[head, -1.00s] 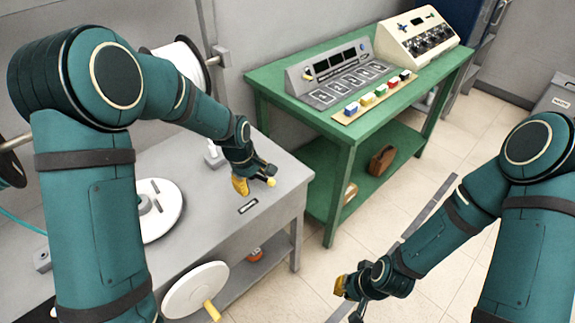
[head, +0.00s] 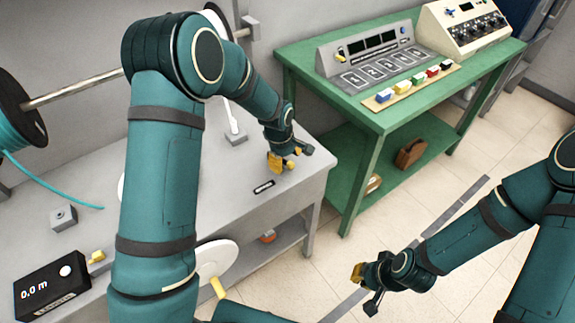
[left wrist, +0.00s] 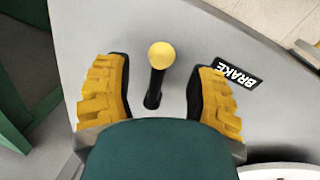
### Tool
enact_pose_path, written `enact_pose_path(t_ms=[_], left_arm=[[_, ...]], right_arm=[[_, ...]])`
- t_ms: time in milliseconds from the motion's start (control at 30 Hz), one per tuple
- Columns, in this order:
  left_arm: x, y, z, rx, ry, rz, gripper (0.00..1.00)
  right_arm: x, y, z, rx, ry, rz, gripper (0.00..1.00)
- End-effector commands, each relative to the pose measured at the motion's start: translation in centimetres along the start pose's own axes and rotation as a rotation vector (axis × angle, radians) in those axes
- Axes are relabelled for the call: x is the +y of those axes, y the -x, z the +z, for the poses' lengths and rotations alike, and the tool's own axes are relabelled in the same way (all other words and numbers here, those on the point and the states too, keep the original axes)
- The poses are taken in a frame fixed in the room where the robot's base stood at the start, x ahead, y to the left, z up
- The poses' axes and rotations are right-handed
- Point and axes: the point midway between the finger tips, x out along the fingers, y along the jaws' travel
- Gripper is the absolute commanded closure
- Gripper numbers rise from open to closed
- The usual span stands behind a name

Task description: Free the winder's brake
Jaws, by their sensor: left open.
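The brake lever is a black rod with a round yellow knob (left wrist: 161,55). In the left wrist view it stands between the two fingers of my left gripper (left wrist: 155,92), with a visible gap on each side. The black BRAKE label (left wrist: 237,76) lies on the grey bench beside the right finger; it also shows in the head view (head: 263,187). In the head view my left gripper (head: 285,160) is open, low over the bench's right end, and largely hides the lever. My right gripper (head: 366,287) hangs over the floor, its fingers apart and empty.
A white wheel (head: 217,257) with a yellow handle sits at the front of the grey bench (head: 225,190). A black box (head: 50,287) reads 0.0 m. A teal coil (head: 18,135) is at left. A green table (head: 345,110) with consoles and coloured blocks stands behind right.

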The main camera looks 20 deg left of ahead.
Motion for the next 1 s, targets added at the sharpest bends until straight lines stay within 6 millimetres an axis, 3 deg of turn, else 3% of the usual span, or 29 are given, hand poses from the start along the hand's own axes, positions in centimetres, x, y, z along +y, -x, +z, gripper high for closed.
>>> enact_pose_path(t_ms=[200, 600, 767, 1000], left_arm=[[0.0, -2.4, 0.0, 0.0, -0.001, -0.001, 0.44], [0.0, -2.8, 0.0, 0.0, -0.001, 0.001, 0.45], [0.0, -2.8, 0.0, 0.0, -0.001, 0.001, 1.0], [0.1, -2.8, 0.0, 0.001, 0.003, 0.001, 1.0]], right_arm=[[0.2, -0.4, -0.1, 0.003, 0.0, 0.0, 1.0], [0.2, -0.5, -0.1, 0.004, 0.0, 0.0, 1.0], [0.2, -0.5, -0.1, 0.004, 0.0, 0.0, 1.0], [0.2, -0.5, -0.1, 0.003, 0.0, 0.0, 1.0]])
